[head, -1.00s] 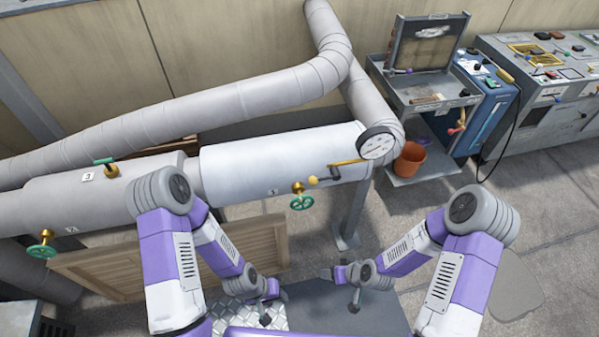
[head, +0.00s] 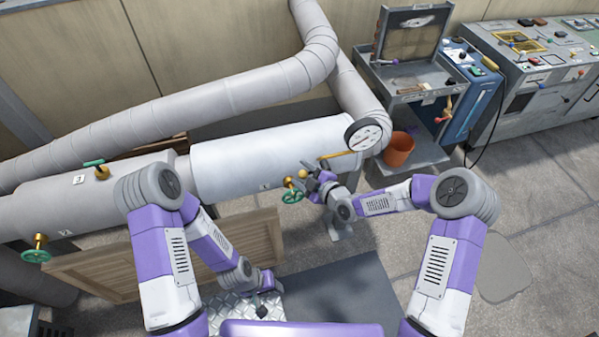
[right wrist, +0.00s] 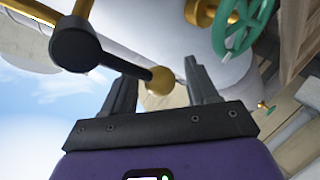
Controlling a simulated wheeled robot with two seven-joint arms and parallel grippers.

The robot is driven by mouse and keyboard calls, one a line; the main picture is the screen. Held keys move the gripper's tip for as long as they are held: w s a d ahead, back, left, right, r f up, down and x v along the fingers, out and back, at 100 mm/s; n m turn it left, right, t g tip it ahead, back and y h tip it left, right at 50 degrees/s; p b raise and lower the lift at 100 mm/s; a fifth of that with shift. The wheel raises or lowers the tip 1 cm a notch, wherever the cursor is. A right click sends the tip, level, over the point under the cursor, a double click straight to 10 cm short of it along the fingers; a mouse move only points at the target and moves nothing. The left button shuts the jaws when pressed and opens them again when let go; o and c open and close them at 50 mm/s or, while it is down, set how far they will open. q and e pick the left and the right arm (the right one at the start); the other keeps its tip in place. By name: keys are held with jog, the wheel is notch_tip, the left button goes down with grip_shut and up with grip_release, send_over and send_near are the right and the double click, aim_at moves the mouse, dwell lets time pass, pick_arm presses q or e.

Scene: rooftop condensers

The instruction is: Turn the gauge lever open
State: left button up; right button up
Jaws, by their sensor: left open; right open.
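The gauge lever (right wrist: 120,66) is a dark rod running from a black hub (right wrist: 75,48) to a yellow ball knob (right wrist: 163,80). In the head view the knob (head: 303,175) is beside the white pipe's front, below the round gauge (head: 364,133). My right gripper (head: 315,180) is at the lever. In the right wrist view its open fingers (right wrist: 160,72) stand either side of the rod's knob end; I cannot tell whether either touches. My left gripper (head: 262,310) is low in the head view, open and away from the lever.
A green handwheel (head: 293,193) on a brass valve sits close left of my right gripper; it also shows in the right wrist view (right wrist: 245,30). A wooden slatted panel (head: 120,268) stands below the pipe. An orange bucket (head: 398,149) stands on a grey cart's shelf to the right.

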jog(key=shift+x, duration=1)
jog(key=shift+c, duration=0.4)
grip_shut()
